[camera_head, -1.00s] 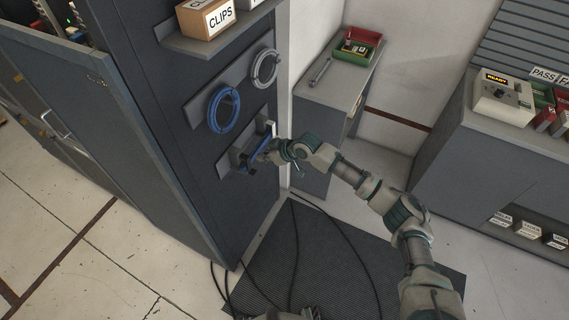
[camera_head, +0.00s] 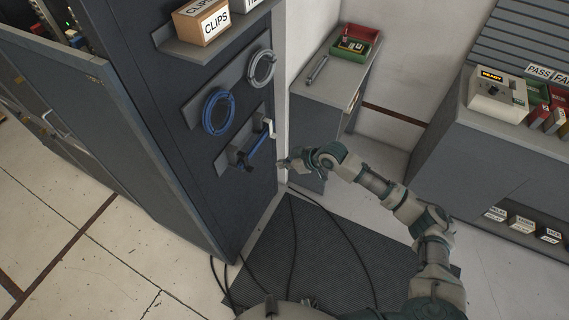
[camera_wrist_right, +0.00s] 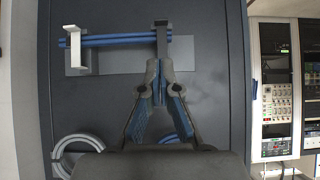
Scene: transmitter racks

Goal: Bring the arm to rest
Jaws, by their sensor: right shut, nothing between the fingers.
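My right arm (camera_head: 378,185) comes in from the lower right. Its right gripper (camera_head: 281,163) is shut and empty, just to the right of the dark cabinet side panel (camera_head: 205,160). In the right wrist view the gripper (camera_wrist_right: 160,65) has its fingertips together, in line with one end of a blue bar or cable bundle (camera_wrist_right: 112,40). That blue piece also shows in the head view (camera_head: 257,144), resting across brackets on the panel, apart from the gripper. My left gripper is not in view.
A blue coil (camera_head: 218,112) and a grey coil (camera_head: 262,68) hang on the panel. A box labelled CLIPS (camera_head: 202,22) sits on a shelf above. A side cabinet (camera_head: 330,90) with a red and green tray (camera_head: 355,42) stands behind. Black cables (camera_head: 292,245) run over the floor mat (camera_head: 330,260).

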